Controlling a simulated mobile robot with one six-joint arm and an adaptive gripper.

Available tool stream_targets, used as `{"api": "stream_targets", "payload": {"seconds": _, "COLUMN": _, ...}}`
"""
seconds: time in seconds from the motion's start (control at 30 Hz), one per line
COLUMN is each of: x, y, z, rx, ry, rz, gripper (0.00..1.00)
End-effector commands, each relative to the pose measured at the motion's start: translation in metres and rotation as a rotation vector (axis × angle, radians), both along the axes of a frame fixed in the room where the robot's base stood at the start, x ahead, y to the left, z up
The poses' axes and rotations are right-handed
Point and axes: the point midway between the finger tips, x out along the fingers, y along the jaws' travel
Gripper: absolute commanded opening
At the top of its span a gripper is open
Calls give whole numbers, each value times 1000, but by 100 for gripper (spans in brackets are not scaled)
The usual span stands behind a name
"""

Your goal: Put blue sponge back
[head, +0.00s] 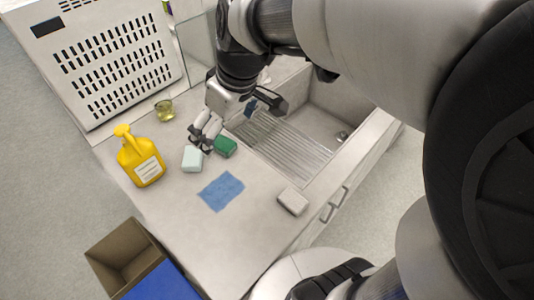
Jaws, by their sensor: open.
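A pale blue sponge block (192,158) stands on the counter, left of a dark green sponge (225,147). It is the only bluish block I see; its shade is close to mint. My gripper (203,141) is open and points down just behind these two blocks. Its fingertips are close to both, and I cannot tell whether they touch either one. Nothing shows between the fingers. A flat blue cloth (221,191) lies on the counter in front of the blocks. A whitish block (293,201) lies near the counter's front edge at the right.
A yellow spray bottle (142,158) and a small glass beaker (164,110) stand to the left. A sink with a ribbed drainboard (285,150) is at the right. A white vented cabinet (105,60) stands behind. An open brown box (125,255) is below the counter.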

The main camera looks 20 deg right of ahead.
Motion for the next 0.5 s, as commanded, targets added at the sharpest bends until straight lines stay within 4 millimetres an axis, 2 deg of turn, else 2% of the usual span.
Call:
{"api": "stream_targets", "payload": {"seconds": 0.03, "x": -21, "y": -4, "z": 9, "rx": -3, "ry": -12, "rz": -50, "gripper": 98}}
{"api": "stream_targets", "payload": {"seconds": 0.1, "x": -48, "y": -10, "z": 14, "rx": -3, "ry": -18, "rz": -130, "gripper": 98}}
{"api": "stream_targets", "payload": {"seconds": 0.3, "x": -120, "y": -27, "z": 15, "rx": 1, "ry": -48, "rz": -353, "gripper": 98}}
{"api": "stream_targets", "payload": {"seconds": 0.4, "x": -144, "y": -34, "z": 10, "rx": 6, "ry": -64, "rz": -439, "gripper": 98}}
{"api": "stream_targets", "payload": {"seconds": 0.5, "x": -160, "y": -38, "z": 5, "rx": 12, "ry": -75, "rz": -501, "gripper": 98}}
